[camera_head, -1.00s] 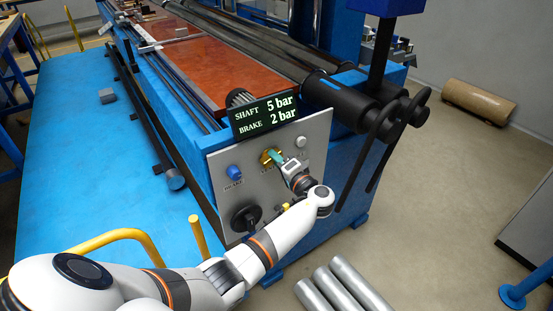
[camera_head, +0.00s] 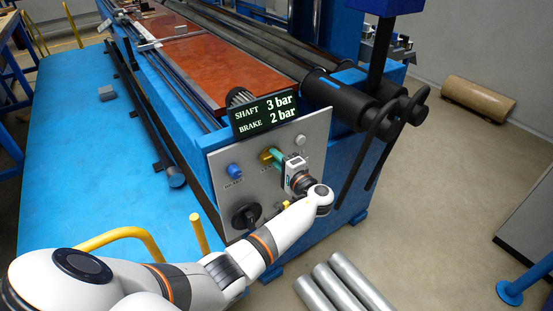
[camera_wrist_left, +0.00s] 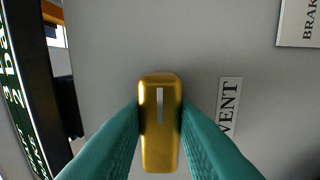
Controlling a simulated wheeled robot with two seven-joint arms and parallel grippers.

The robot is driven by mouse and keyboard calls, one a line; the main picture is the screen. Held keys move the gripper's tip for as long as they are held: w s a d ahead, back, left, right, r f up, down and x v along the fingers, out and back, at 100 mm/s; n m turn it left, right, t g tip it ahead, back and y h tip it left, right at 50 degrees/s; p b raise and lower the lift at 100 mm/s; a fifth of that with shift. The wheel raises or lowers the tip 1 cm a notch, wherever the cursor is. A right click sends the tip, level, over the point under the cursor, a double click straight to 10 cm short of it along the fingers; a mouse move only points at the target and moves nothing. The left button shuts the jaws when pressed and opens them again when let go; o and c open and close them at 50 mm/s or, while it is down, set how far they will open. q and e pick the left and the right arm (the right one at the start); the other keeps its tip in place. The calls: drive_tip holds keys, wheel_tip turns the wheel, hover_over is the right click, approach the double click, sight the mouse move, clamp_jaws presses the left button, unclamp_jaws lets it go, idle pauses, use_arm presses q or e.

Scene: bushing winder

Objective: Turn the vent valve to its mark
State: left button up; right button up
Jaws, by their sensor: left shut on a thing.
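The vent valve has a yellow-gold handle (camera_wrist_left: 160,125) with a white line on it. In the left wrist view it stands upright in the picture, between two teal fingers. My left gripper (camera_head: 273,156) is shut on this handle at the grey panel. The valve's gold part (camera_head: 265,156) shows just left of the fingers in the head view. A "VENT" label (camera_wrist_left: 228,106) is on the panel beside the handle. I cannot make out a target mark on the panel. My right gripper is not in view.
A display (camera_head: 265,116) above the panel reads shaft 3 bar, brake 2 bar. A blue brake knob (camera_head: 235,171), a black rotary knob (camera_head: 246,216) and a pale button (camera_head: 300,140) sit around the valve. Metal tubes (camera_head: 345,284) lie on the floor.

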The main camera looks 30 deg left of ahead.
use_arm(q)
drive_tip(key=o, duration=1)
drive_tip(key=shift+d, duration=0.15)
drive_tip(key=b+v, duration=0.2)
drive_tip(key=v, duration=1)
drive_tip(key=shift+f, duration=0.1)
